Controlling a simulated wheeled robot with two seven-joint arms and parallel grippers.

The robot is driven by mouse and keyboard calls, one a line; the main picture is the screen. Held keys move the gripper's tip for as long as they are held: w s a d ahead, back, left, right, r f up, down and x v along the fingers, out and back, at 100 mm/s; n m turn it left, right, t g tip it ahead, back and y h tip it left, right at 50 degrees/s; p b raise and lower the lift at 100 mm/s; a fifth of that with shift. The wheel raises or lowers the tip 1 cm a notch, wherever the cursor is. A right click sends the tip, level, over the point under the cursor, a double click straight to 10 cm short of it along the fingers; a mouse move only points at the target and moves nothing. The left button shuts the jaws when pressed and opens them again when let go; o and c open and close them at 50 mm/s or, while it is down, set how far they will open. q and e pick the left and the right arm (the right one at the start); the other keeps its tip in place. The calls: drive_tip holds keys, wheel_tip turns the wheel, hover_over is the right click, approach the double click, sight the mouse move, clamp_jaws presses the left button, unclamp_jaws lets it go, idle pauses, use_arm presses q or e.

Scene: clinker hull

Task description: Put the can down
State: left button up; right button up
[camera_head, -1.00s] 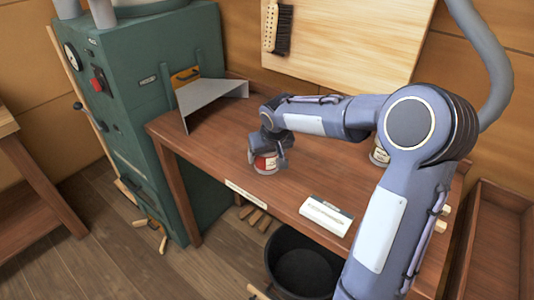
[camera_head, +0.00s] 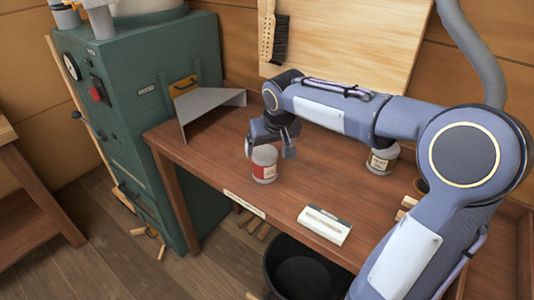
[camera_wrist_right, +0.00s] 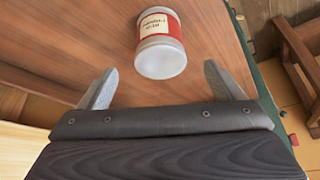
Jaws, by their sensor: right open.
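A can (camera_head: 264,165) with a red and cream label stands upright on the wooden bench (camera_head: 215,165), near its front edge. In the right wrist view the can (camera_wrist_right: 160,42) sits beyond the fingertips, between their lines and apart from them. My right gripper (camera_head: 272,148) is open and empty, just above and behind the can; its two spread fingers show in the right wrist view (camera_wrist_right: 158,82). My left gripper is not in view.
A second can (camera_head: 381,160) stands at the bench's back right. A white box (camera_head: 325,225) lies near the front edge. A grey angled sheet (camera_head: 208,108) stands at the left end, next to a green machine (camera_head: 140,100). A black bucket (camera_head: 303,275) is below.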

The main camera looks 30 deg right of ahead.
drive_tip(key=s+a+f+y, duration=0.1)
drive_tip(key=s+a, duration=0.2)
drive_tip(key=s, duration=0.5)
drive_tip(key=s+a+f+y, duration=0.2)
drive_tip(key=s+a, duration=0.2)
drive_tip(key=s, duration=0.4)
drive_tip(key=s+a+f+y, duration=0.1)
drive_tip(key=s+a+f, duration=0.1)
drive_tip(key=s, duration=0.7)
drive_tip(key=shift+a+f+n+t+y, duration=0.15)
drive_tip(key=shift+a+n+t+y, duration=0.2)
drive_tip(key=shift+a, duration=0.55)
